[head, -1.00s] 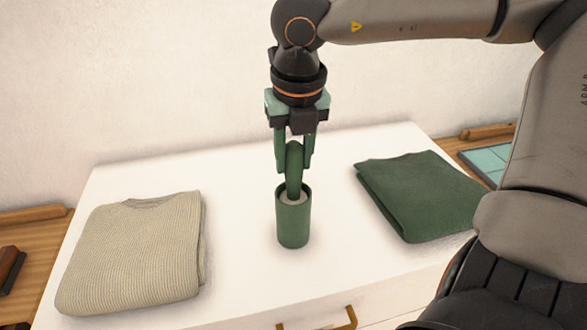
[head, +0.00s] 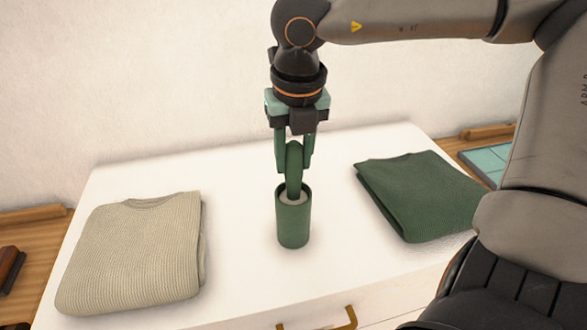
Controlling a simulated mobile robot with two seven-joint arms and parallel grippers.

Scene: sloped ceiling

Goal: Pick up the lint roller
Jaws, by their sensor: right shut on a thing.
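The lint roller (head: 294,172) shows as a green looped handle rising from a green cylindrical holder (head: 293,225) on the white dresser top. A pale ring shows inside the holder's rim; the rest of the roller is hidden in it. My right gripper (head: 294,165) points straight down from above, its green fingers on either side of the handle and shut on it. The holder stands upright on the surface. My left gripper is not in view.
A folded beige ribbed sweater (head: 135,255) lies on the left of the white dresser top (head: 240,285). A folded dark green sweater (head: 420,195) lies on the right. The surface around the holder is clear, with a plain wall behind.

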